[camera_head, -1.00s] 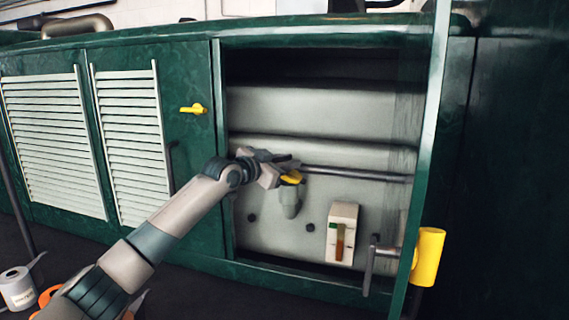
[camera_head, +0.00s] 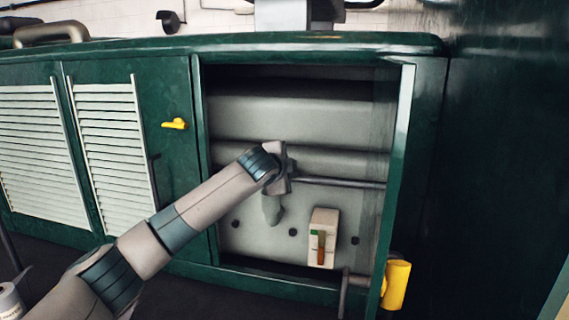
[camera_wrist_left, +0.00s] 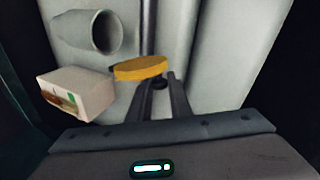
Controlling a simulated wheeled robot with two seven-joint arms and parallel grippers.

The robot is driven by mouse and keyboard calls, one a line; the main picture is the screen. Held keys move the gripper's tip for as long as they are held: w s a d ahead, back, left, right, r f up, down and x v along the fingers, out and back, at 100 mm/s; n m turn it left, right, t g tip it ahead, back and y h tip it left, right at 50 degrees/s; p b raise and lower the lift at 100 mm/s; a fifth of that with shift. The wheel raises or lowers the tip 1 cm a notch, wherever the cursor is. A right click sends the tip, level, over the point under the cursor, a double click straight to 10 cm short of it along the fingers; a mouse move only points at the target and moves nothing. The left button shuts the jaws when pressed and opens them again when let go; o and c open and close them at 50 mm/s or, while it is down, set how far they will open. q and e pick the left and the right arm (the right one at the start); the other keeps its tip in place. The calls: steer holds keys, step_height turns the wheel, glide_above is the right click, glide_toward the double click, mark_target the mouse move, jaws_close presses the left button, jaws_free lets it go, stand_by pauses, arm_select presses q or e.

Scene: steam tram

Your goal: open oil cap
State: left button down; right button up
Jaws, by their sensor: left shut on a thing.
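The oil cap (camera_wrist_left: 140,68) is a yellow disc at the fingertips of my left gripper (camera_wrist_left: 160,88) in the left wrist view. The gripper is shut on it. The cap is apart from the grey filler neck (camera_wrist_left: 90,32), whose round mouth shows uncovered and dark inside. In the head view my left gripper (camera_head: 283,180) is in the open compartment, just above and right of the filler neck (camera_head: 272,210). There the cap and fingertips are hidden behind my wrist. My right gripper is not in view.
A horizontal rod (camera_head: 340,183) crosses the compartment. A yellow latch (camera_head: 175,124) is on the closed door left.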

arm_select(q)
steer(key=shift+s+d+f+m+t+y+p, duration=0.15)
steer(key=shift+d+f+m+y, duration=0.1)
steer(key=shift+d+m+y, duration=0.35)
steer(key=shift+s+d+f+m+t+y+p, duration=0.2)
steer(key=shift+d+f+m+y, duration=0.2)
steer(key=shift+m, duration=0.25)
steer(key=shift+s+d+f+m+t+y+p, duration=0.15)
steer(key=shift+d+m+y, duration=0.25)
steer(key=shift+d+m, duration=0.2)
steer(key=c, duration=1.7)
jaws_free()
steer(key=shift+o, duration=0.2)
